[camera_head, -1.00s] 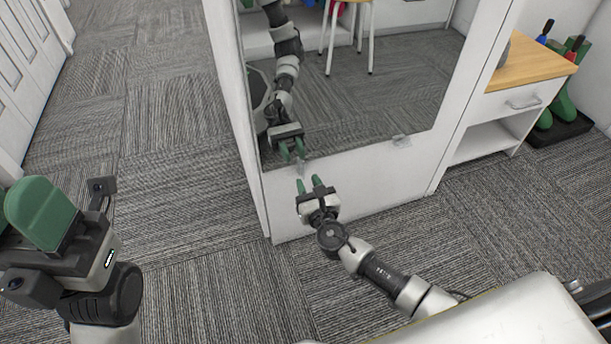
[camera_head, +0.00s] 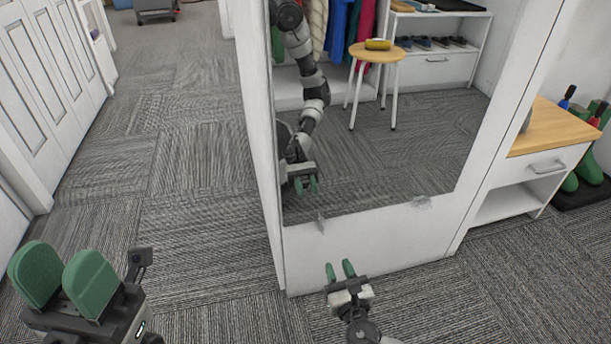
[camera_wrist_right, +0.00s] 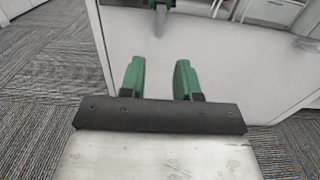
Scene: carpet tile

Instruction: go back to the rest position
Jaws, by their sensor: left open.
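My left gripper (camera_head: 64,279) is at the lower left of the head view, with two broad green fingers spread apart and nothing between them. My right gripper (camera_head: 341,270) is low in the middle of the head view, in front of the white lower part of a mirrored panel. Its two green fingers show a clear, empty gap in the right wrist view (camera_wrist_right: 160,80). I cannot tell whether its tips touch the panel, but they appear apart from it.
A mirror (camera_head: 400,150) in a white frame reflects my arm, a stool and shelves. White doors (camera_head: 45,90) line the left. Carpet (camera_head: 190,190) between is clear.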

